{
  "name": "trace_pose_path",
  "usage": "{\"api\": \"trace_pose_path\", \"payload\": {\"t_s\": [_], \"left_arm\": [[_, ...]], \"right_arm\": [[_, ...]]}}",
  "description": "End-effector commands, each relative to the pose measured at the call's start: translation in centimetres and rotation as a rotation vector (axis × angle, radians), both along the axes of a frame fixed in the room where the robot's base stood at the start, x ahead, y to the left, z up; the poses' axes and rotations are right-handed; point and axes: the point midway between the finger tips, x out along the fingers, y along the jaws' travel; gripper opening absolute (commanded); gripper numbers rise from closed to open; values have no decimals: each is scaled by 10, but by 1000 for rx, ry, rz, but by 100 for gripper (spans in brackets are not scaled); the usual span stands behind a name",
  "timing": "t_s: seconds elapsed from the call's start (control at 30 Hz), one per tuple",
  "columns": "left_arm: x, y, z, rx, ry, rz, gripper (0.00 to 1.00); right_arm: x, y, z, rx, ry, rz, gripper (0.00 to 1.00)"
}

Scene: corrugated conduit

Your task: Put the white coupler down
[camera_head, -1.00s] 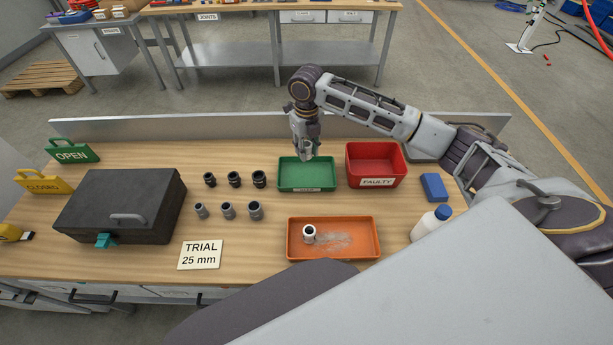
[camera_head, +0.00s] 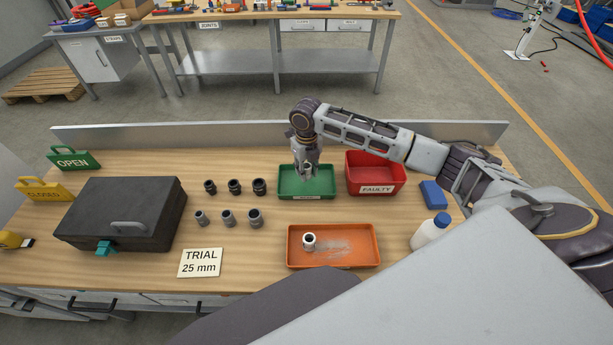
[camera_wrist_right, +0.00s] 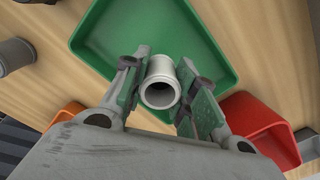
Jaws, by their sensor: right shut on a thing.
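My right gripper (camera_head: 307,172) points down over the green tray (camera_head: 290,190). In the right wrist view the gripper (camera_wrist_right: 162,95) is shut on a white coupler (camera_wrist_right: 160,80), with one finger on each side. The coupler's round open end faces the camera, and the green tray (camera_wrist_right: 95,35) lies behind it. I cannot tell whether the coupler touches the tray floor. A second white coupler (camera_head: 309,241) stands in the orange tray (camera_head: 335,264). My left gripper is not in view.
The red FAULTY bin (camera_head: 376,170) stands right of the green tray. Black fittings (camera_head: 234,186) and grey fittings (camera_head: 228,217) stand to its left. A black case (camera_head: 120,210), a TRIAL 25 mm card (camera_head: 200,262), a blue block (camera_head: 433,194) and a white bottle (camera_head: 431,230) are also on the bench.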

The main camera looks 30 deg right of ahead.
Motion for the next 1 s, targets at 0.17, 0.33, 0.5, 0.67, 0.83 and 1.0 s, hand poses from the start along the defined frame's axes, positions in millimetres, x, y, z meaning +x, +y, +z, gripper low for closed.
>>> {"api": "trace_pose_path", "payload": {"t_s": [0.17, 0.33, 0.5, 0.67, 0.83, 1.0], "left_arm": [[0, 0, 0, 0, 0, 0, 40], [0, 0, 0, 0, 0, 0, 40], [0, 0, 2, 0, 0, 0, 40], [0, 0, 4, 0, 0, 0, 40], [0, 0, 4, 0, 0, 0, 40], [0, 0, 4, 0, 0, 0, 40]], "right_arm": [[0, 0, 0, 0, 0, 0, 15], [0, 0, -4, 1, 1, 0, 15], [-1, 1, -19, 2, 3, 0, 15], [-1, 0, -34, 0, 1, 0, 15], [0, 0, -38, 0, 0, 1, 15], [0, 0, -38, 0, 0, 1, 15]]}}
